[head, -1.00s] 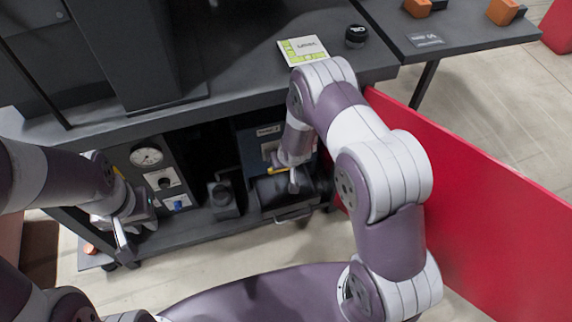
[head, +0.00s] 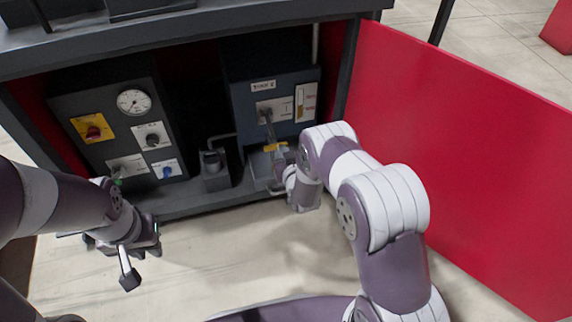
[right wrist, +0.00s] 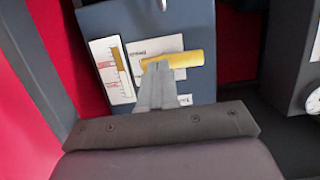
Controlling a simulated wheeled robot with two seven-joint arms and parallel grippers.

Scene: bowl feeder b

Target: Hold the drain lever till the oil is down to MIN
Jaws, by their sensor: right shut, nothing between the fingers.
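The drain unit is a blue-grey box (head: 238,95) in the open cabinet, with a white plate and an upright oil gauge (head: 306,101). In the right wrist view, which looks upside down, the gauge (right wrist: 113,72) has an amber strip over part of its length; its marks are too small to read. The yellow lever (head: 272,148) is at the unit's front; it also shows in the right wrist view (right wrist: 188,59). My right gripper (right wrist: 158,68) is shut and empty, its tips overlapping the lever; contact is unclear. My left gripper (head: 143,264) is open and empty, over the floor.
A grey panel (head: 103,105) with a dial gauge (head: 134,102), a yellow-backed red knob (head: 93,131) and other controls stands left. A small dark block (head: 213,172) sits between the units. The red door (head: 455,165) stands open to the right.

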